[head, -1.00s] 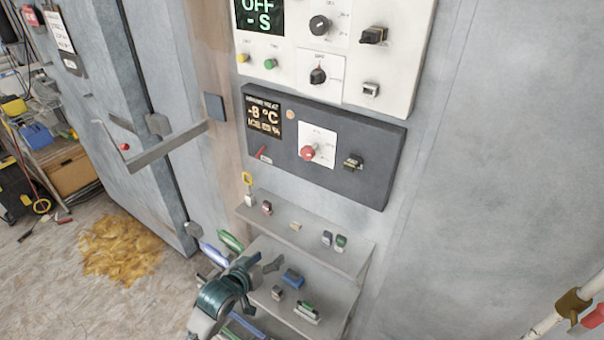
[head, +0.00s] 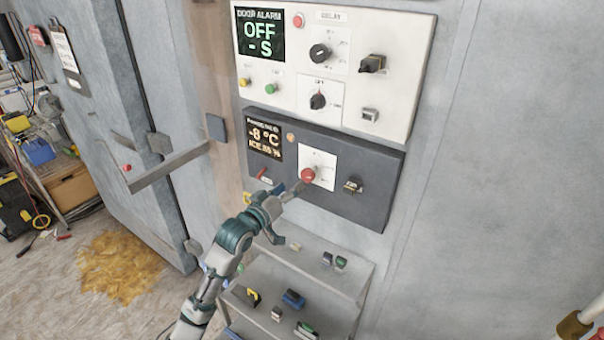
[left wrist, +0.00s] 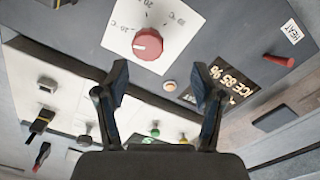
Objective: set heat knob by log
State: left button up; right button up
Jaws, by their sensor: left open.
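The red heat knob (head: 308,175) sits on a white dial plate on the dark lower panel (head: 368,213). In the left wrist view the knob (left wrist: 148,44) is large, with a pale mark and temperature numbers around it. A display (head: 264,138) beside it reads -8 °C and an ice percentage. My left gripper (head: 289,189) is open just below and left of the knob, with its fingertips close to it; contact cannot be told. In the left wrist view both fingers (left wrist: 160,88) are spread, with nothing between them. A clipboard sheet (head: 63,42) hangs at the upper left; its text is unreadable.
A white door alarm panel (head: 395,105) with knobs and buttons is just above. A red switch (left wrist: 278,60) near a HEAT label is on the dark panel. Shelves (head: 262,268) with small items lie below. A door handle bar (head: 165,168) sticks out at left. The right wall is bare.

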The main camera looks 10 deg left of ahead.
aim_at(306, 179)
pick_arm(q)
jog(key=w+d, duration=0.2)
jog(key=w, duration=0.1)
jog(key=w+d+p, duration=0.1)
jog(key=w+d, duration=0.2)
jog(key=shift+d+r, duration=0.2)
jog(key=shift+d, duration=0.15)
jog(key=shift+w+a, duration=0.1)
jog(key=shift+w, duration=0.05)
jog(key=shift+a+f, duration=0.1)
jog(key=shift+a, duration=0.85)
jog(key=shift+c, duration=0.2)
jog(key=shift+a, duration=0.2)
jog(key=c, duration=0.8)
jog(key=shift+s+d, duration=0.2)
jog(key=shift+d, duration=0.1)
jog(key=c, duration=0.3)
jog(key=shift+d, duration=0.35)
jog(key=shift+a+f, duration=0.1)
jog(key=shift+a, duration=0.1)
